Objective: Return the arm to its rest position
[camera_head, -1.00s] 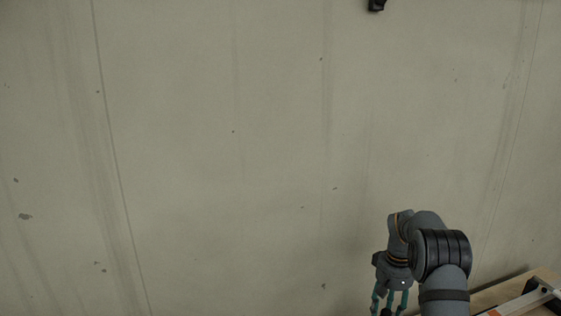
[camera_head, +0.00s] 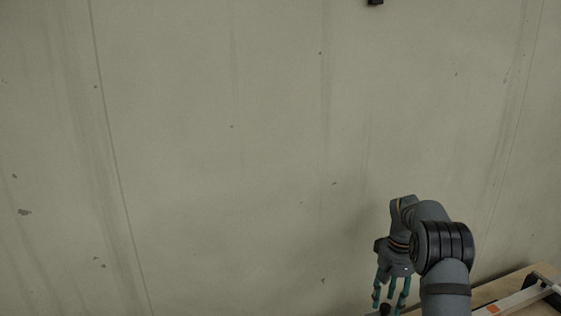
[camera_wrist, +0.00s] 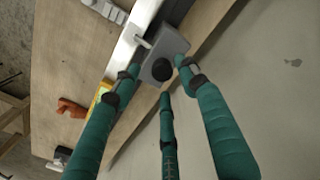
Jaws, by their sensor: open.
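My gripper (camera_head: 391,292) hangs at the lower right in the head view, fingers pointing down, in front of the wall. It has teal fingers with dark joints. In the wrist view my gripper (camera_wrist: 166,82) shows its fingers spread apart and open. A grey block with a round black knob (camera_wrist: 163,69) shows beyond the fingertips. Whether any finger touches the block, I cannot tell.
A wooden bench top (camera_head: 494,290) with an aluminium rail (camera_head: 522,299) lies at the lower right. In the wrist view an orange-brown object (camera_wrist: 72,107) and a yellow item (camera_wrist: 101,96) lie on the wood. The pale wall (camera_head: 220,150) fills most of the head view.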

